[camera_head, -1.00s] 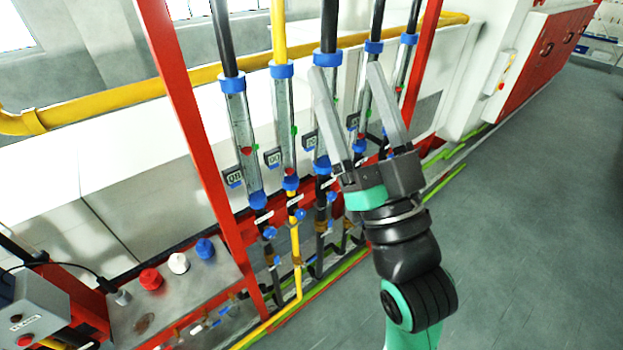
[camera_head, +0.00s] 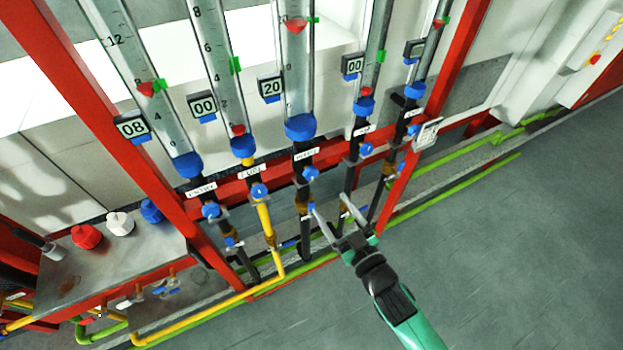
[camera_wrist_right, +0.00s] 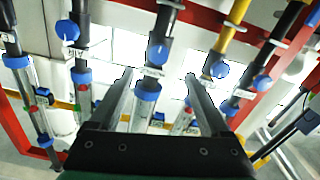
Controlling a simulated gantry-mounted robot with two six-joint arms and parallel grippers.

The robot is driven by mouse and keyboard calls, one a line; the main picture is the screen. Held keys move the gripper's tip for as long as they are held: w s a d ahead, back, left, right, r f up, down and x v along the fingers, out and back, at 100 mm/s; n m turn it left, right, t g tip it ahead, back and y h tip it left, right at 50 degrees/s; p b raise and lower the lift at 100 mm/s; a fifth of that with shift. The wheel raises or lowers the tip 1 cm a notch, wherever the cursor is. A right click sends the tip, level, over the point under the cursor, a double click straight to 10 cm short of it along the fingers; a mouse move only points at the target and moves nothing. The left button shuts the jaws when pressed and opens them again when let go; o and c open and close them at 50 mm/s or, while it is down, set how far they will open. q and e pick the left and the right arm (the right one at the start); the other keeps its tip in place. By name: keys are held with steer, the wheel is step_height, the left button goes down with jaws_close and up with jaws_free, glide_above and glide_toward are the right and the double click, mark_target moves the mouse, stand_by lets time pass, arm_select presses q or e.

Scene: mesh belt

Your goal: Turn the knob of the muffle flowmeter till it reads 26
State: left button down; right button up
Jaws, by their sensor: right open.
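The middle flowmeter tube (camera_head: 297,70) has a blue collar, a small display (camera_head: 271,87) reading 20, a red float and a green marker. The white label below it (camera_head: 306,154) is too small to read surely; I take this as the muffle flowmeter. Its blue knob (camera_head: 311,173) sits on the black pipe under the label. My right gripper (camera_head: 330,203) is open and empty, just below and right of that knob in the head view, apart from it. In the right wrist view the knob (camera_wrist_right: 157,52) shows beyond the open fingertips (camera_wrist_right: 158,76). My left gripper is out of view.
Neighbouring flowmeters stand on both sides, with displays reading 08 (camera_head: 132,125), 00 (camera_head: 203,106) and 00 (camera_head: 352,65). Their blue knobs (camera_head: 260,191) (camera_head: 366,149) are close by. Red frame posts (camera_head: 85,100) flank the row. Open grey floor (camera_head: 500,250) lies right.

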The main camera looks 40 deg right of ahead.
mark_target(312, 175)
steer(key=x, duration=1.2)
steer(key=shift+d+r, duration=0.1)
steer(key=shift+r, duration=0.05)
steer(key=shift+s, duration=0.1)
steer(key=shift+c, duration=0.2)
jaws_close()
steer(key=shift+n+p, duration=0.3)
steer(key=shift+p, duration=0.1)
